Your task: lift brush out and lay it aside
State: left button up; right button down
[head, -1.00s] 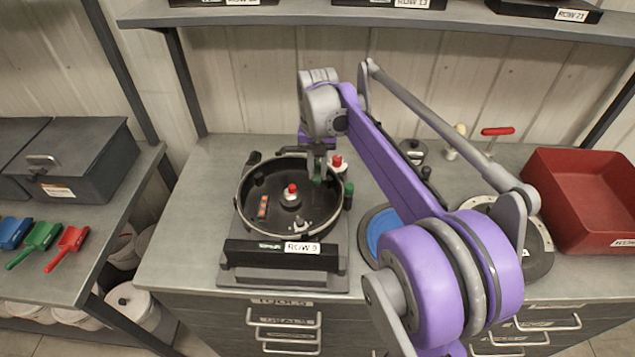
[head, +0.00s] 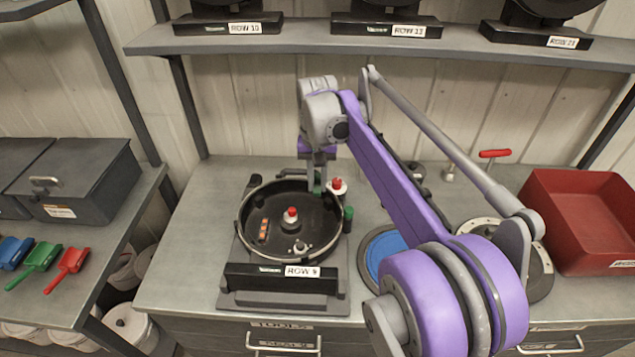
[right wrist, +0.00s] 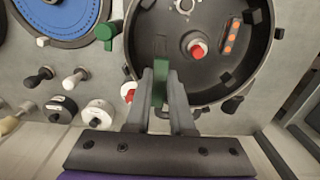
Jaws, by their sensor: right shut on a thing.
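The seed meter is an open round black housing (head: 264,251) on a dark stand with a ROW 9 label. Inside are a red-capped hub (head: 290,215) and an orange-marked strip (head: 264,229). My right gripper (head: 317,186) is at the housing's back right rim, shut on the green brush (right wrist: 160,84). In the right wrist view the brush sits between the two grey fingers, over the rim side of the housing. The fingers hide part of it, and I cannot tell whether it is clear of its seat. My left gripper is not in view.
A blue disc (head: 384,250) lies right of the meter, partly behind my right arm. A green-capped knob (head: 348,214) and a red-capped white part (head: 337,186) stand close by the rim. A red bin (head: 580,215) is far right. Bare bench (head: 190,240) lies left of the meter.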

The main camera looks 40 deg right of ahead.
aim_at(318, 186)
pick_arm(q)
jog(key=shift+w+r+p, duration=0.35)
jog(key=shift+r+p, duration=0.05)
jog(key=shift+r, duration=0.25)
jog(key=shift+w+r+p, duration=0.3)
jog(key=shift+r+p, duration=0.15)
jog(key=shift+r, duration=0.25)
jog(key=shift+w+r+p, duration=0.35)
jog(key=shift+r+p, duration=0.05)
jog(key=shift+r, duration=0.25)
pick_arm(e)
jog(key=shift+r, duration=2.65)
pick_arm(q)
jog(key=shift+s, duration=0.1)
